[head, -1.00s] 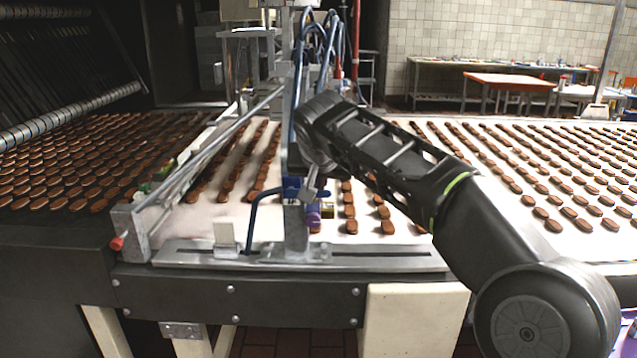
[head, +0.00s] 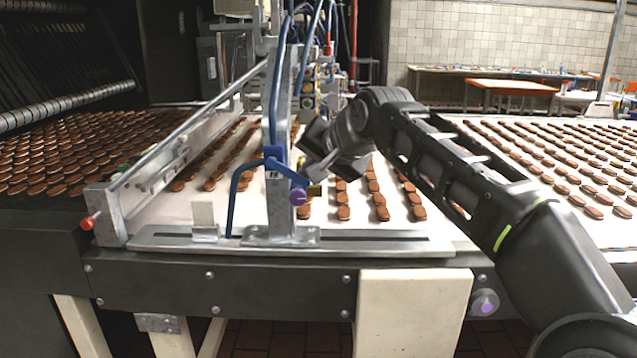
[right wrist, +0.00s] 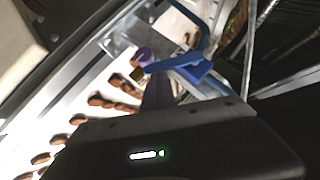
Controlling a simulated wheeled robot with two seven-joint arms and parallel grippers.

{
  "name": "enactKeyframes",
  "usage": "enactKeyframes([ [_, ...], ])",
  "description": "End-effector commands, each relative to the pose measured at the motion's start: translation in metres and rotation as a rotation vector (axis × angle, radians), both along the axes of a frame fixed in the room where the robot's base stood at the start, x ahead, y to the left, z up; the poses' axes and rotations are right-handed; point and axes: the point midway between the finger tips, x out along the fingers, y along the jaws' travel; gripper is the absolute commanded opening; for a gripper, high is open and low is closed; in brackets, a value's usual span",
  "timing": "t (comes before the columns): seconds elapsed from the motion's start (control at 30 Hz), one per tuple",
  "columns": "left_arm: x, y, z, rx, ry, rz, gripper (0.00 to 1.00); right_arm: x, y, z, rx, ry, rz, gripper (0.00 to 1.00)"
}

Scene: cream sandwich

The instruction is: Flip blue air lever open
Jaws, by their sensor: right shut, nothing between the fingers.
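The blue air lever (head: 290,172) sits on a blue valve body (head: 275,155) on the upright metal post. It slants down to the right, with a purple round knob (head: 298,197) and a brass fitting below it. My right gripper (head: 322,168) is shut and empty, just right of the lever; the head view does not settle whether it touches. In the right wrist view the blue lever (right wrist: 168,63) and purple knob (right wrist: 142,57) lie just beyond the shut fingers (right wrist: 157,88). My left gripper is out of view.
A blue hose (head: 233,195) curves down left of the post. The metal base rail (head: 370,243) runs along the conveyor's front edge. Rows of brown biscuits (head: 375,195) lie on the white belt behind. A slanted rail (head: 190,120) with a red-tipped end stands left.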

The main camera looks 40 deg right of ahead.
Motion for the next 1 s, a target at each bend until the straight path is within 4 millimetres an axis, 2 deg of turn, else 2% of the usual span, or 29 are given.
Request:
enactKeyframes([
  [0.03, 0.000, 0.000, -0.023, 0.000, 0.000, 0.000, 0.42, 0.000, 0.003, -0.016, 0.035, -0.029, 0.000, 0.00],
  [0.6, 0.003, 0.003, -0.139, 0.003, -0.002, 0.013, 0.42, 0.008, 0.021, -0.050, 0.466, -0.356, 0.001, 0.00],
  [0.8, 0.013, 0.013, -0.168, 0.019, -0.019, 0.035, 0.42, 0.013, 0.028, -0.057, 0.607, -0.460, 0.002, 0.00],
  [1.0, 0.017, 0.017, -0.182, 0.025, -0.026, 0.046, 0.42, 0.018, 0.033, -0.058, 0.684, -0.522, 0.001, 0.00],
])
